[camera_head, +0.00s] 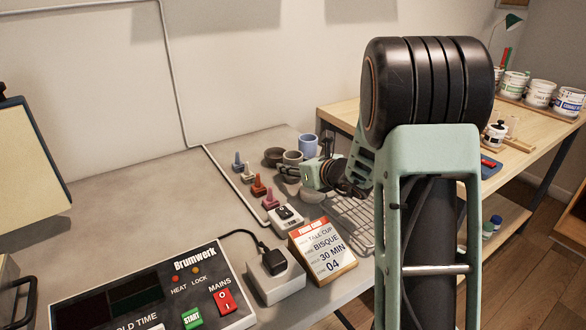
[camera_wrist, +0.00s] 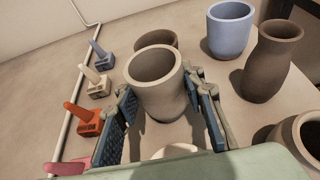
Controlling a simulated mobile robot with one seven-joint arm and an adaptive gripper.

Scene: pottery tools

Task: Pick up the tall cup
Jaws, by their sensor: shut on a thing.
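A beige cup (camera_wrist: 157,100) with straight, slightly tapering sides and an open top stands upright in the wrist view. It looks like the tall cup. My gripper (camera_wrist: 163,108) has one blue-padded finger on each side of it and is shut on it. In the head view the cup (camera_head: 292,157) shows just beyond my gripper (camera_head: 303,175), partly hidden by it.
A brown vessel (camera_wrist: 157,39) is close behind the cup. A blue cup (camera_wrist: 230,30) and a brown vase (camera_wrist: 272,62) stand to the right. Several coloured upright pieces, one orange (camera_wrist: 83,120), line the left. A firing card (camera_head: 323,250) and control box (camera_head: 150,293) are nearer.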

